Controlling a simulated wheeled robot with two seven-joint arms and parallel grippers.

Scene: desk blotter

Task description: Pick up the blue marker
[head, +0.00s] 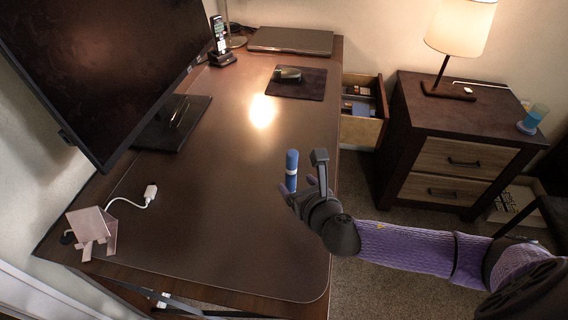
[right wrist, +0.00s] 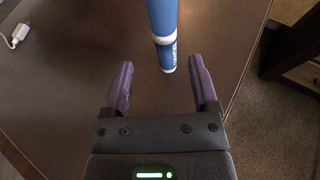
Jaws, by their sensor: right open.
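The blue marker (head: 292,170) stands upright on the brown desk (head: 215,185), near its right edge. It has a white band and white lettering, which show in the right wrist view (right wrist: 164,38). My right gripper (head: 298,188) is at the marker, its arm coming in from the right. In the right wrist view my right gripper (right wrist: 162,82) is open, with one purple finger on each side of the marker's line and a gap on both sides. The marker stands ahead of and between the fingertips, not held. My left gripper is in neither view.
A monitor (head: 100,60) stands at the left, with a white cable (head: 150,192) and a pinkish stand (head: 92,230) in front. A mouse pad (head: 310,84) with a mouse, a closed laptop (head: 290,40) and a phone (head: 218,45) are farther back. An open drawer (head: 372,130) and a nightstand (head: 455,125) are at the right.

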